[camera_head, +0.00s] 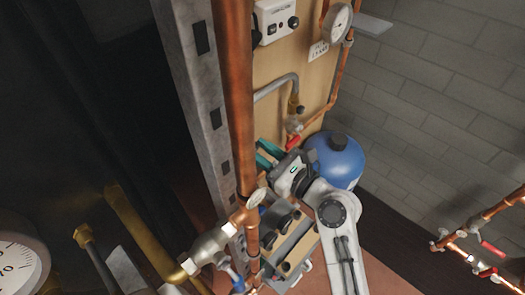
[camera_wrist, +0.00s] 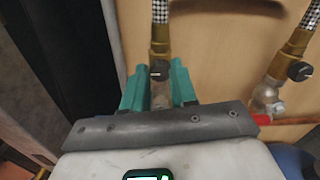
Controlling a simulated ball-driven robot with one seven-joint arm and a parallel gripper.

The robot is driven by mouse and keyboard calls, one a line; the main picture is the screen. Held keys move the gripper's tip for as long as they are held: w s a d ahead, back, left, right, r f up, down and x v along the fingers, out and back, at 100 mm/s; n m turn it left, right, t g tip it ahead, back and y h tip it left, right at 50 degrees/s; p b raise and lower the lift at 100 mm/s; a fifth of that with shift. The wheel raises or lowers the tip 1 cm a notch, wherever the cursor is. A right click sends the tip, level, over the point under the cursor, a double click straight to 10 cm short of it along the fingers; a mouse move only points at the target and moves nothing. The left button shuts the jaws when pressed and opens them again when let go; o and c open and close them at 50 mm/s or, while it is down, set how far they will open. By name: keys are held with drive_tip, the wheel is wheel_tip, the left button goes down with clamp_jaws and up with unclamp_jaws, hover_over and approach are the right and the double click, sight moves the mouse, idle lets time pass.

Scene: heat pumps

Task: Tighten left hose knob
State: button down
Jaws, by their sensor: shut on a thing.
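The left hose knob (camera_wrist: 160,70) is a small black knob on a brass fitting below a braided hose (camera_wrist: 160,12), at the upper middle of the wrist view. My gripper (camera_wrist: 159,78) has two teal fingers, one on each side of the knob, and is shut on it. In the head view my gripper (camera_head: 268,153) reaches in beside the tall copper pipe at the wooden panel. The left knob itself is hidden there.
A second hose has its own black knob (camera_wrist: 300,71), with a red-handled valve (camera_wrist: 263,118) below. A thick copper pipe (camera_head: 236,110) and grey metal post (camera_head: 203,110) stand close left of my gripper. A blue tank (camera_head: 338,162) stands right of it.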

drive_tip(key=shift+f, duration=0.15)
drive_tip(key=c, duration=0.9)
unclamp_jaws()
drive_tip(key=shift+d, duration=0.1)
drive_tip(key=b+v, duration=0.2)
drive_tip(key=v, duration=0.8)
drive_tip(key=shift+s+d, duration=0.25)
